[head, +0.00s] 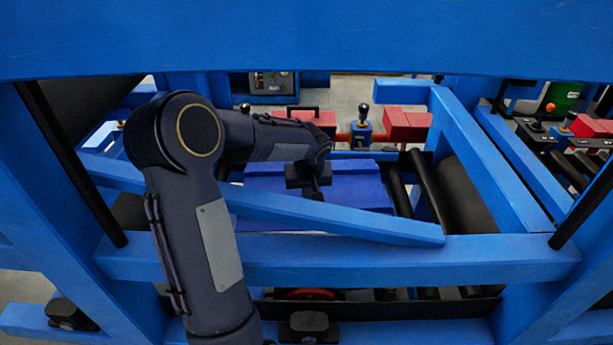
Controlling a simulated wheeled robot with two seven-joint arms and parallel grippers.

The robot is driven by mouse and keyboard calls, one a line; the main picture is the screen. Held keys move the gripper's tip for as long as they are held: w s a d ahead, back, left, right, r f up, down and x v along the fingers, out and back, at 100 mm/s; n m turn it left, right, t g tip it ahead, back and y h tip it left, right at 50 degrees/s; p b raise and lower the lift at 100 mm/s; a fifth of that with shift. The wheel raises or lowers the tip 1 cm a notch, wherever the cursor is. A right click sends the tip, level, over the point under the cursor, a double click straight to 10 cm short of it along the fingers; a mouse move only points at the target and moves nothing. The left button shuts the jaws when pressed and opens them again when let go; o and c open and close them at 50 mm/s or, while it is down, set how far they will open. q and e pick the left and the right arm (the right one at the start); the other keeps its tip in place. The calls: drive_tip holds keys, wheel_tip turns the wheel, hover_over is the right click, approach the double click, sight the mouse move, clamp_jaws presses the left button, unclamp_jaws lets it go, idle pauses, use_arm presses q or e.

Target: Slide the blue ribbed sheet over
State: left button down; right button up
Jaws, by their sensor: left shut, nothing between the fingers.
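The blue ribbed sheet (352,190) lies flat inside the blue frame, on the roller bed, in the middle of the head view. My left arm reaches in from the left over the frame's front bars. My left gripper (314,194) is shut and empty, pointing down at the sheet's middle. I cannot tell whether its fingertips touch the sheet. The slanted blue bar and the arm hide the sheet's near and left parts. My right gripper is not in view.
Black rollers (428,190) lie bare to the right of the sheet. A slanted blue bar (370,228) and a front crossbar (400,262) stand between me and the sheet. A wide blue beam (300,35) spans the top. Red blocks (405,122) and a black-knobbed lever (362,125) are behind.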

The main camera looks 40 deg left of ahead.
sight(309, 206)
use_arm(q)
drive_tip(key=shift+s+d+r, duration=0.15)
drive_tip(key=shift+s+d, duration=0.7)
drive_tip(key=shift+d, duration=0.05)
drive_tip(key=shift+s+d, duration=0.1)
drive_tip(key=shift+s+d+f+b, duration=0.3)
drive_tip(key=shift+s+d+b, duration=0.25)
drive_tip(key=shift+b, duration=0.5)
drive_tip(key=shift+s+d+r, duration=0.15)
drive_tip(key=shift+d, duration=0.1)
drive_tip(key=shift+r, duration=0.15)
